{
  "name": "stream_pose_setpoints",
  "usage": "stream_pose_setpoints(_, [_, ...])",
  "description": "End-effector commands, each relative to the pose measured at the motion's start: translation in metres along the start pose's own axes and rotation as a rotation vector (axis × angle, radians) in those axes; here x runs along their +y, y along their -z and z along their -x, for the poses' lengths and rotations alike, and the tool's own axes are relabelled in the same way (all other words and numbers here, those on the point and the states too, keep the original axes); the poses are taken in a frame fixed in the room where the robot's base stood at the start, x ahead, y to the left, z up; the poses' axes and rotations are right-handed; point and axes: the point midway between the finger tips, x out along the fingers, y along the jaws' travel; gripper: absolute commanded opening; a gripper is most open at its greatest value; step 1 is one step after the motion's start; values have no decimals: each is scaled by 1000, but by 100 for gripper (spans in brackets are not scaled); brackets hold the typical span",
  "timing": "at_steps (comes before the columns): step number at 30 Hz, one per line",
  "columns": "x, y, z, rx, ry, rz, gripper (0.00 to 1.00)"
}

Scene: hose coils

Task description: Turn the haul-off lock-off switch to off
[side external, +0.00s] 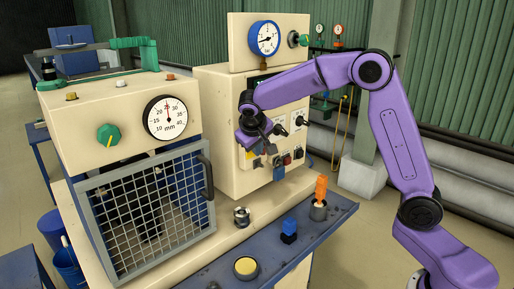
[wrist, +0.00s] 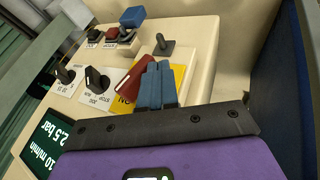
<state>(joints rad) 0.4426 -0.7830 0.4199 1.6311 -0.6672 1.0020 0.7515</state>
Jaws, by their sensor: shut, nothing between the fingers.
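The lock-off switch is a red handle (wrist: 139,74) on a yellow plate (wrist: 122,101) in the wrist view. Lettering that reads ON, upside down in this view, shows on the plate near the handle's lower end. My gripper (wrist: 160,68) has its two blue fingers shut together, with nothing between them, right beside the red handle. I cannot tell whether they touch it. In the side external view my gripper (side external: 268,140) is at the front of the cream control box (side external: 225,135), and the red handle is hidden there.
Black knobs (wrist: 97,79) and a black lever (wrist: 164,46) stand out from the panel close by. Below are a blue bench (side external: 215,274) and an orange-handled tool (side external: 320,189) in a cup.

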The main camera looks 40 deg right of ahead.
Motion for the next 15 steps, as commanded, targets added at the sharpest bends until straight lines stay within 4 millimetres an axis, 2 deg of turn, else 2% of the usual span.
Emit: stream_pose_setpoints(15, [-2, -2, -3, 10, -79, 29, 0])
